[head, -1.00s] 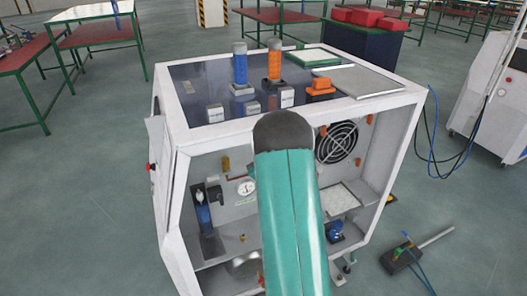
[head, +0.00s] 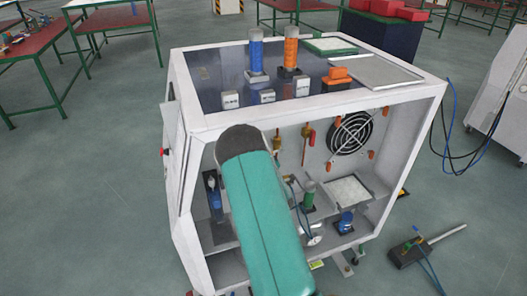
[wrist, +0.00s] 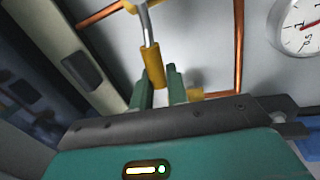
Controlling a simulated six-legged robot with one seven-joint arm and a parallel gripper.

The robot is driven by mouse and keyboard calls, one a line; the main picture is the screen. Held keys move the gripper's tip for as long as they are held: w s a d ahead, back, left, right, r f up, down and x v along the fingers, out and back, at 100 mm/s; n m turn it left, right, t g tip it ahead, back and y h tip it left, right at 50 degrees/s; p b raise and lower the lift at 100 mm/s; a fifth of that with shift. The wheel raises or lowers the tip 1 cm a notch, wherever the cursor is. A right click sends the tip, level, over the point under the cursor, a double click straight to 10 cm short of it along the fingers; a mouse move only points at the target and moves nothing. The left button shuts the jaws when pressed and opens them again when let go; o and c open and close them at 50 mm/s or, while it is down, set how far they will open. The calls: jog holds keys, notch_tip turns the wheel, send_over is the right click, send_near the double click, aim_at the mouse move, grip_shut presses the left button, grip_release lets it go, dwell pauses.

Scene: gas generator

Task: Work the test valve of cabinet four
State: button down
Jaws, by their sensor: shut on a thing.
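The open-fronted cabinet (head: 330,107) stands in the middle of the head view. My teal arm reaches across its front and hides the left middle of its interior and my gripper. In the wrist view, my gripper (wrist: 158,88) has its two teal fingers on either side of the lower end of a yellow valve handle (wrist: 152,62), and is shut on it. The handle hangs from a silver stem above. No label for cabinet four is readable.
A copper pipe (wrist: 239,50) and a pressure gauge (wrist: 302,28) are right of the handle. A fan (head: 350,133), a red-handled valve (head: 312,138) and a green cylinder (head: 307,192) are inside, right of my arm. A black device (head: 412,250) lies on the floor at right.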

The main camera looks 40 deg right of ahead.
jog(key=shift+f+n+y, duration=0.3)
jog(key=shift+f+n, duration=0.15)
jog(key=shift+n, duration=0.45)
jog(key=shift+f, duration=0.1)
jog(key=c, duration=1.4)
grip_release()
jog(key=shift+w, duration=0.1)
jog(key=shift+c, duration=0.2)
jog(key=v, duration=1.4)
jog(key=shift+f, duration=0.2)
jog(key=shift+d, duration=0.1)
